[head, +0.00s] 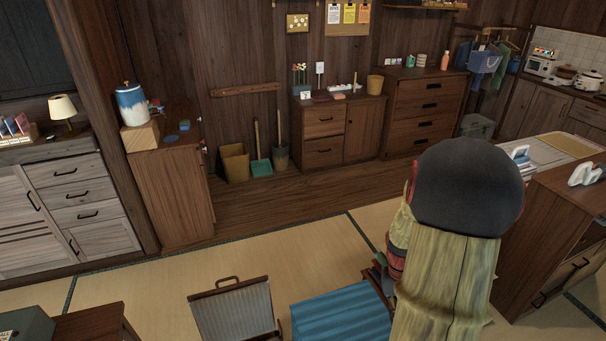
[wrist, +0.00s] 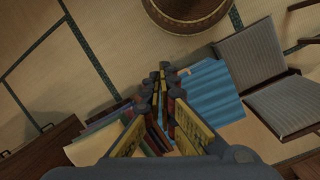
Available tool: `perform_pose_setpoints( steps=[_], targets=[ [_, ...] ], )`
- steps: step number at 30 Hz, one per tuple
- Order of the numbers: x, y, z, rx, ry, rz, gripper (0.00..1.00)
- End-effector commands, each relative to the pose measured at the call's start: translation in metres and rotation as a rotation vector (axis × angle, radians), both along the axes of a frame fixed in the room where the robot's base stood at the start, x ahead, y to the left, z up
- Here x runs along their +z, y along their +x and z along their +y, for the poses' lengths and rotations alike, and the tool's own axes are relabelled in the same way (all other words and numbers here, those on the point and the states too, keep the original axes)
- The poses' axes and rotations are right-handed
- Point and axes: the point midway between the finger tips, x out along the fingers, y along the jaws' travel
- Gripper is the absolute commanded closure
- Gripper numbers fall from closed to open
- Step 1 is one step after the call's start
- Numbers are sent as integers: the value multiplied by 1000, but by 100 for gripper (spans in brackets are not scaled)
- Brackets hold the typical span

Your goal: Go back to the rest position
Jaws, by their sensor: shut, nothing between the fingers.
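My gripper (wrist: 163,78) shows in the wrist view with its fingers together and nothing between them. It is over the tatami floor, and a blue ribbed cover (wrist: 212,92) lies just right of the fingertips in the picture. In the head view my own arm, with a dark rounded joint and a wood-patterned link, fills the lower right centre. It hides most of the gripper there. The blue cover (head: 340,318) also shows in the head view, left of my arm. I cannot tell how high the gripper is above it.
A grey chair (head: 235,310) stands left of the blue cover. A wooden counter (head: 550,220) is close on the right. Cabinets, including a drawer chest (head: 425,110), line the back wall. Open tatami (head: 250,255) lies in between. A round brown tub (wrist: 188,12) shows in the wrist view.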

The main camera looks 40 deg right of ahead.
Motion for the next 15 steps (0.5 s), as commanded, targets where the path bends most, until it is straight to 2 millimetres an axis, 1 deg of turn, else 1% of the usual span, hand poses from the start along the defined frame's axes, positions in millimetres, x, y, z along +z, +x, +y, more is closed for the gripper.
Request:
perform_pose_setpoints(
  steps=[1, 3, 5, 6, 8, 9, 15],
  targets=[
    [23, 13, 17, 26, -12, -19, 100],
    [48, 26, 42, 55, -21, -44, 100],
    [69, 36, 64, 83, -27, -70, 100],
    [82, 42, 78, 104, -33, -89, 100],
    [100, 49, 100, 138, -41, -120, 100],
    [113, 54, 115, 163, -48, -144, 100],
    [167, 72, 183, 309, -90, -288, 100]
  ],
)
